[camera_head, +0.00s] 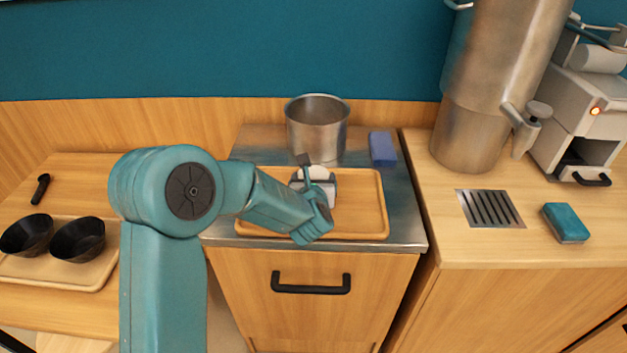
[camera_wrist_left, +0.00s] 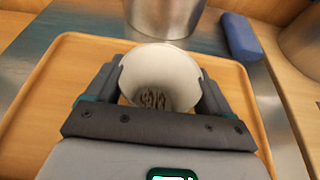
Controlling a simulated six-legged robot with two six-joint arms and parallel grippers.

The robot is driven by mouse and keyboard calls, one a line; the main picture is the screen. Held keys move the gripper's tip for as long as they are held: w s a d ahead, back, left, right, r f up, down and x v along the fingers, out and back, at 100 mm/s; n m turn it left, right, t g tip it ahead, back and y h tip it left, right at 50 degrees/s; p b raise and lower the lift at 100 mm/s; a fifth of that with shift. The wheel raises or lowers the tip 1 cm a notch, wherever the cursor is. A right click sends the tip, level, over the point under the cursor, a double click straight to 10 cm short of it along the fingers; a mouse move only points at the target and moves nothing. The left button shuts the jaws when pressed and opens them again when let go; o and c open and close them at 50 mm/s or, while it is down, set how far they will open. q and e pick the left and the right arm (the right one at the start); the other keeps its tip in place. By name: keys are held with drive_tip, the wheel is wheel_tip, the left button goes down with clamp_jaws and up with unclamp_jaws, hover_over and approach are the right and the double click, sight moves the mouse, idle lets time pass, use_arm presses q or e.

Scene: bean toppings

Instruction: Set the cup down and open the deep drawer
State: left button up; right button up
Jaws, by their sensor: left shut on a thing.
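A white cup (camera_wrist_left: 160,78) with dark bits at its bottom is between the fingers of my left gripper (camera_wrist_left: 162,98), which is shut on it. In the head view the cup (camera_head: 318,172) is partly hidden by my left gripper (camera_head: 314,182), above or on the wooden tray (camera_head: 365,218); I cannot tell if it touches. The tray also shows in the left wrist view (camera_wrist_left: 50,85). Below the metal counter is a wooden drawer front (camera_head: 315,325) with a black bar handle (camera_head: 311,284); it looks closed. My right gripper is not in view.
A steel pot (camera_head: 317,130) and a blue block (camera_head: 382,149) stand behind the tray. Two black bowls (camera_head: 77,240) sit on a left tray (camera_head: 85,275). At right are a large metal cylinder (camera_head: 490,100), a drain grate (camera_head: 489,208), a teal sponge (camera_head: 566,223) and a grey machine (camera_head: 582,110).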

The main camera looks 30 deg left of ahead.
use_arm(q)
drive_tip(key=shift+f, duration=0.15)
drive_tip(key=o, duration=1)
drive_tip(key=shift+o, duration=0.2)
drive_tip(key=shift+r, duration=0.35)
drive_tip(key=b+v, duration=0.1)
drive_tip(key=v, duration=1.1)
drive_tip(key=shift+f, duration=0.15)
drive_tip(key=shift+a, duration=0.1)
drive_tip(key=shift+f, duration=0.1)
